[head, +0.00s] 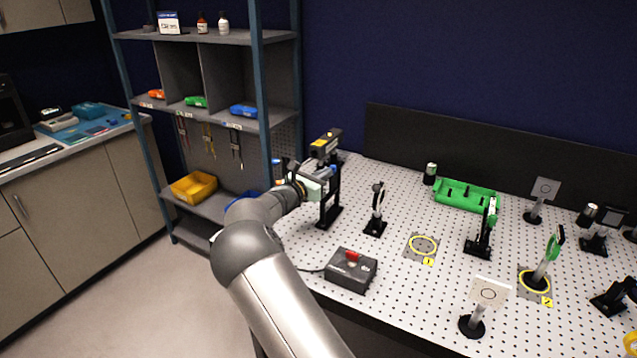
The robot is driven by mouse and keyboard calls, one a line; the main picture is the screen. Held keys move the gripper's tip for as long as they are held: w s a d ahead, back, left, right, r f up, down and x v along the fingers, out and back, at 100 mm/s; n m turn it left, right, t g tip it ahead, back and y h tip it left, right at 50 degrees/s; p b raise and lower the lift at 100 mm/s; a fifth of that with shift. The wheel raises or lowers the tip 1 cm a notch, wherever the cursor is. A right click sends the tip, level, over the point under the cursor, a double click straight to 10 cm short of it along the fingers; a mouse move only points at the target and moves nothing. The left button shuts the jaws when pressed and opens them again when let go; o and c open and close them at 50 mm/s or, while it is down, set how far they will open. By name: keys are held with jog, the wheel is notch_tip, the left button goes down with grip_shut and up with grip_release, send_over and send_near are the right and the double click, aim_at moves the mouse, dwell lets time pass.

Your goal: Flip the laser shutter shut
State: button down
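My gripper (326,177) is right at this mount, just below the unit, partly overlapping the post. I cannot tell whether it touches anything, and its fingers are too small and overlapped to read. A dark box with a red switch (352,255) sits on the table's front left, apart from my gripper.
A black post-mounted optic (377,205) stands just right of the laser mount. Further right are a green tray (465,196), several post-mounted optics and white target cards (487,291). Yellow rings (423,245) mark table spots. Blue-framed shelves (205,121) stand close on the left.

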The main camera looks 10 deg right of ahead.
jog(key=shift+d+r, duration=0.15)
jog(key=b+v, duration=0.2)
jog(key=v, duration=1.2)
jog(key=shift+b, duration=0.4)
